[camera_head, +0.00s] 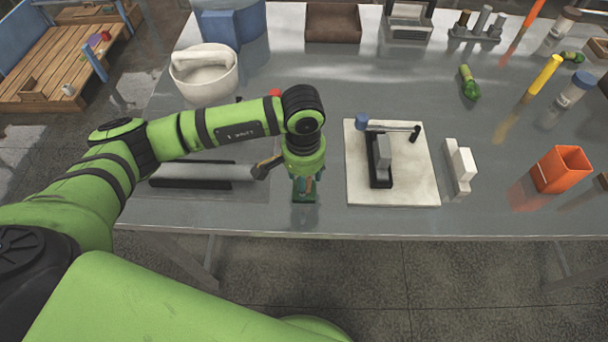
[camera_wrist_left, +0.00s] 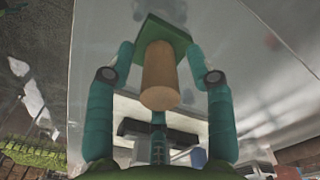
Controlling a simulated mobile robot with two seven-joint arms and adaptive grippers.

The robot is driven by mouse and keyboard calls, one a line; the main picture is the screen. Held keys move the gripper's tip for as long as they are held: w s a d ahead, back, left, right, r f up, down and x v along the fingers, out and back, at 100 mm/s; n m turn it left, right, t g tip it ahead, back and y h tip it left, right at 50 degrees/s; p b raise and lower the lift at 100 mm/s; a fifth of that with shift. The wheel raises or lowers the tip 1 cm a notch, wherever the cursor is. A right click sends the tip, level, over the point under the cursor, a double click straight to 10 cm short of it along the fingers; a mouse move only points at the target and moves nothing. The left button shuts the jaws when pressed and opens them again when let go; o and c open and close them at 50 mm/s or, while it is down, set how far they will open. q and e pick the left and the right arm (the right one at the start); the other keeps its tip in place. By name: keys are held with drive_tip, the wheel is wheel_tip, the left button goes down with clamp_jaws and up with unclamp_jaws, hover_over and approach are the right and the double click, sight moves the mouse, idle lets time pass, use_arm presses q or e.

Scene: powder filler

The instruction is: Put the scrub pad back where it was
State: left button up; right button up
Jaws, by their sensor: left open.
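The scrub pad (camera_head: 304,197) has a green square base and a wooden handle. It appears to stand on the grey table near its front edge, between the long grey bar and the white board. In the left wrist view, its green base (camera_wrist_left: 178,37) and tan handle (camera_wrist_left: 160,80) are between my fingers. My left gripper (camera_head: 305,180) points down over the pad. Its teal fingers (camera_wrist_left: 164,50) are open, one on each side of the handle. The arm hides part of the pad in the head view. My right gripper is out of view.
A white board (camera_head: 350,190) with a small black press (camera_head: 378,165) lies just right. White blocks (camera_head: 459,165) and an orange cup (camera_head: 561,168) stand further right. A long grey bar (camera_head: 195,172) and white mortar (camera_head: 203,82) are left. The front edge (camera_head: 400,235) is close.

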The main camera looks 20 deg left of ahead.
use_arm(q)
drive_tip(key=shift+r, duration=0.2)
drive_tip(key=shift+w+r, duration=0.1)
drive_tip(key=shift+r, duration=0.1)
wheel_tip(320, 180, up, 11)
drive_tip(key=b, duration=0.4)
drive_tip(key=shift+f+b, duration=0.15)
drive_tip(key=shift+b, duration=0.25)
drive_tip(key=shift+s+r, duration=0.2)
drive_tip(key=shift+r, duration=0.2)
drive_tip(key=shift+a, duration=0.1)
